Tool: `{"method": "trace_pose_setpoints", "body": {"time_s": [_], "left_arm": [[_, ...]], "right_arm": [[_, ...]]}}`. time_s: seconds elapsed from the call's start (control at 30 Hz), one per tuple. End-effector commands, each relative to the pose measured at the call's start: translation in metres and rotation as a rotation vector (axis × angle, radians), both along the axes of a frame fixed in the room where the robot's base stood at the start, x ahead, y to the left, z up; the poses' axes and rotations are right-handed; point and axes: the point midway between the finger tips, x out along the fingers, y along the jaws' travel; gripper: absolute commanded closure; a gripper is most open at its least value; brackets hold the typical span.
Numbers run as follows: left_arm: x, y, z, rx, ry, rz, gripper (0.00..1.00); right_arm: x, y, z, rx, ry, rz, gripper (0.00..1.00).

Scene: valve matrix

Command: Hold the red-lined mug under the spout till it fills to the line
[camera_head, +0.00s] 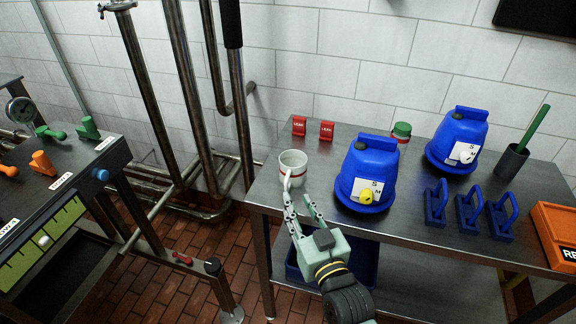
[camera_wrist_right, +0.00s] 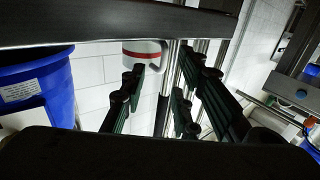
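The white mug with a red line (camera_head: 293,163) stands upright near the left end of the steel table, its handle towards my right gripper. It also shows in the right wrist view (camera_wrist_right: 143,50), partly cut off by a dark bar. My right gripper (camera_head: 298,199) is open and empty, just in front of the mug, fingers around the handle side. In the right wrist view the fingers (camera_wrist_right: 170,80) are spread, with the handle between them, apart from them as far as I can tell. A blue dispenser (camera_head: 366,165) with a yellow spout (camera_head: 366,196) stands right of the mug. My left gripper is not in view.
A second blue dispenser (camera_head: 458,135) stands further back. Two red label blocks (camera_head: 313,129), a green-lidded can (camera_head: 401,132), blue handled blocks (camera_head: 468,213) and an orange box (camera_head: 556,232) are on the steel table (camera_head: 420,240). Pipes (camera_head: 190,90) and a valve bench (camera_head: 60,190) are left.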

Motion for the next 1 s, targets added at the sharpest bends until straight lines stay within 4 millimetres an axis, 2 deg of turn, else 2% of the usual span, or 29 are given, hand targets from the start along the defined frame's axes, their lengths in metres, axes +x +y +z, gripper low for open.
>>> {"method": "trace_pose_setpoints", "body": {"time_s": [0.17, 0.43, 0.57, 0.77, 1.0], "left_arm": [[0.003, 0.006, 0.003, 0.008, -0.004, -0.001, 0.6], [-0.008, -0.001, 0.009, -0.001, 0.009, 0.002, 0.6], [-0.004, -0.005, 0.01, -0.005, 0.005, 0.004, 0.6], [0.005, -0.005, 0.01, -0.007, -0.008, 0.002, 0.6], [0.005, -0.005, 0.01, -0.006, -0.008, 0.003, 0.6]], "right_arm": [[0.02, 0.008, 0.002, 0.001, -0.001, 0.0, 0.72], [0.055, 0.024, 0.002, 0.0, 0.0, 0.0, 0.72], [0.063, 0.026, 0.001, 0.0, 0.001, 0.0, 0.72], [0.063, 0.026, 0.001, 0.0, 0.001, -0.001, 0.72], [0.063, 0.026, 0.0, 0.0, 0.001, -0.001, 0.91]]}}
